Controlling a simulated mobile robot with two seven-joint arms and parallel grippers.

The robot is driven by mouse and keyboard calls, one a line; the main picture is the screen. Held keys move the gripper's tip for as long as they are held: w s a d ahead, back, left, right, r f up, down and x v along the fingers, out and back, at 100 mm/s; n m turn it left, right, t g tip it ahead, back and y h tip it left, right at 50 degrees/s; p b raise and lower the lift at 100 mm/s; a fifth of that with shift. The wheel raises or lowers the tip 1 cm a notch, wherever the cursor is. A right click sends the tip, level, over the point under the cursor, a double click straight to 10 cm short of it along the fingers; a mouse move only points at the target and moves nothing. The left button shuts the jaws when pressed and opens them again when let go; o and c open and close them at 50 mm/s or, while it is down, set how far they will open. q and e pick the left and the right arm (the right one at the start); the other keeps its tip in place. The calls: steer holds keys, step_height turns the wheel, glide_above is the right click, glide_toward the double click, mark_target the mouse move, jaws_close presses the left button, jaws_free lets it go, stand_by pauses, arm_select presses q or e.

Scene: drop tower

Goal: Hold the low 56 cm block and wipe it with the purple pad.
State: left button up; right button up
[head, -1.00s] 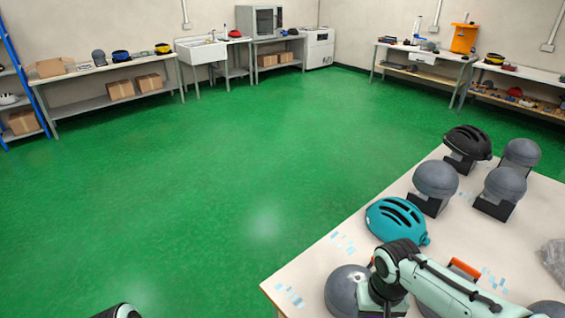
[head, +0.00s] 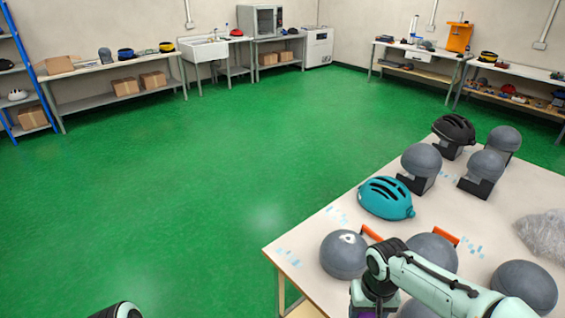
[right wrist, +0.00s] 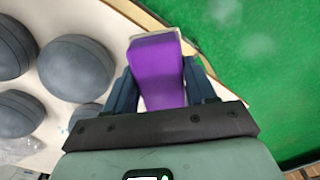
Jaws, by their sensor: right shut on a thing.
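My right gripper (right wrist: 165,88) is shut on the purple pad (right wrist: 158,72), a purple block with a pale far edge, in the right wrist view. In the head view a bit of purple shows below my right wrist at the bottom edge. Low grey rounded blocks sit on the near table: one with a white mark (head: 343,256), one behind my right arm (head: 434,250) and one at the right (head: 525,286). I cannot read which is 56 cm. In the right wrist view a grey block (right wrist: 75,68) lies left of the pad, apart from it. My left gripper is out of view.
The pale table (head: 310,262) also bears a teal helmet (head: 385,198), a black helmet (head: 454,130), grey blocks on black stands (head: 421,160) and a clear plastic bag (head: 543,235). Orange handles (head: 371,233) show by the near blocks. Green floor (head: 180,210) is open at left.

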steer(key=w+a+f, duration=0.1)
steer(key=w+f, duration=0.2)
steer(key=f, duration=0.3)
steer(key=w+f, duration=0.3)
steer(key=f, duration=0.4)
steer(key=shift+w+a+f+n, duration=0.3)
steer(key=shift+w+a+n, duration=0.1)
steer(key=shift+r, duration=0.1)
step_height(320, 180, up, 5)
steer(key=shift+a+f, duration=0.15)
